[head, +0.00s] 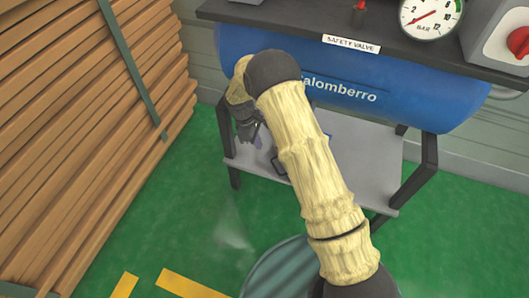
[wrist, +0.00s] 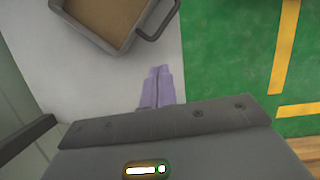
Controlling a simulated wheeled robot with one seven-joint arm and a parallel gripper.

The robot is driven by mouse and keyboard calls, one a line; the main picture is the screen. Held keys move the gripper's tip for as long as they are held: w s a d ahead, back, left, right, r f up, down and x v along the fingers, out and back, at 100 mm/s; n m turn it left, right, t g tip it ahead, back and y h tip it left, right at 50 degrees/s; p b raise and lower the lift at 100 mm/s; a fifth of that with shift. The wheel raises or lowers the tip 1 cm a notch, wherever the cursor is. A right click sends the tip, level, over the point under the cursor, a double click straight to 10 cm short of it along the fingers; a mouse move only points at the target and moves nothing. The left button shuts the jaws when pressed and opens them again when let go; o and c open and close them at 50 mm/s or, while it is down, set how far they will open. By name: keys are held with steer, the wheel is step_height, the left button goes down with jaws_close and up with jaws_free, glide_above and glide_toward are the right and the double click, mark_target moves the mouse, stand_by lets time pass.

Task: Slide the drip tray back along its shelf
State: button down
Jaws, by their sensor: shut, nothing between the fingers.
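The drip tray (wrist: 115,52) has a grey rim, a grey loop handle (wrist: 163,25) and a brown inside. It lies on the pale grey shelf (wrist: 60,75), at the top of the wrist view and partly cut off. In the head view my arm hides most of it. My gripper (wrist: 159,70) has purple fingers, shut with nothing between them. The fingertips appear over the shelf, a short way from the tray's handle side, apart from it in the picture. In the head view my gripper (head: 260,138) is over the left part of the shelf (head: 370,165), below the blue tank.
The blue tank (head: 420,95) with a gauge (head: 430,14) and a red knob hangs above the shelf. Dark legs (head: 425,160) stand at the frame's ends. Stacked planks (head: 80,120) fill the left. Green floor with yellow marks is open in front, beside a round ribbed grey-green object (head: 280,272).

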steer(key=b+x, duration=0.5)
steer(key=x, duration=0.5)
steer(key=shift+w+d+r, duration=0.1)
steer(key=shift+w, duration=0.05)
steer(key=shift+r+p, duration=0.1)
steer(key=shift+p, duration=0.3)
